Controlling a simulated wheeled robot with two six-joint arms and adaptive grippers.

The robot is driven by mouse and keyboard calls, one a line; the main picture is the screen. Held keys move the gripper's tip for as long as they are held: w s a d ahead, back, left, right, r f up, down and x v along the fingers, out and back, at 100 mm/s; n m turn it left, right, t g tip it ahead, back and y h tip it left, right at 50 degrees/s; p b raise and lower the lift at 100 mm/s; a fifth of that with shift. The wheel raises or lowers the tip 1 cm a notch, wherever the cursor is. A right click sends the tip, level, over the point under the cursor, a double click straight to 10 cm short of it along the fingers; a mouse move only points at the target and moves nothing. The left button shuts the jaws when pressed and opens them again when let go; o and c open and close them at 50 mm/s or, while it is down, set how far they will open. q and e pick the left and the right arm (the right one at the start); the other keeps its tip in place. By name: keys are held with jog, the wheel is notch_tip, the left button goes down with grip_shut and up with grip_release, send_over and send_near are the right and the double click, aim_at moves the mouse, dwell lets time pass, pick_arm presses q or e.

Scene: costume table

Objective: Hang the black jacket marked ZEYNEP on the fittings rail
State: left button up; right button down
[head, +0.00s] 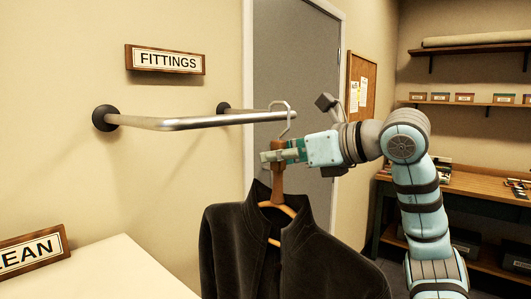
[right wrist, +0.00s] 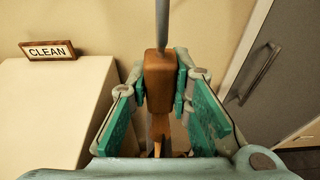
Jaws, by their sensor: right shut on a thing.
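A black jacket (head: 238,250) hangs on a wooden hanger (head: 277,190) with a metal hook (head: 289,118). No name mark shows on it. My right gripper (head: 272,154) is shut on the hanger's wooden neck, which also shows between the fingers in the right wrist view (right wrist: 159,80). The metal fittings rail (head: 190,123) juts from the wall under a FITTINGS sign (head: 165,60). The hook's top shows just above the rail's right end, overlapping it in the head view. I cannot tell whether the hook bears on the rail. My left gripper is out of view.
A pale surface (head: 100,275) with a CLEAN sign (head: 32,251) lies at the lower left; the sign also shows in the right wrist view (right wrist: 47,50). A grey door (head: 305,60) is behind the rail. A wooden bench (head: 470,182) and shelves (head: 470,100) stand at the right.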

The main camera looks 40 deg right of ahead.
jog(key=shift+w+a+r+p, duration=0.1)
jog(key=shift+w+r+p, duration=0.2)
jog(key=shift+w+p, duration=0.45)
jog(key=w+p, duration=0.1)
jog(key=w, duration=0.1)
jog(key=w+p, duration=0.1)
jog(key=w, duration=0.1)
jog(key=w+p, duration=0.1)
jog(key=w, duration=0.1)
jog(key=shift+w+a, duration=0.25)
jog(key=shift+w+f, duration=0.15)
jog(key=shift+f, duration=0.15)
jog(key=shift+f+b, duration=0.75)
jog(key=shift+b, duration=0.05)
jog(key=c, duration=1.4)
grip_release()
jog(key=shift+a+r, duration=0.1)
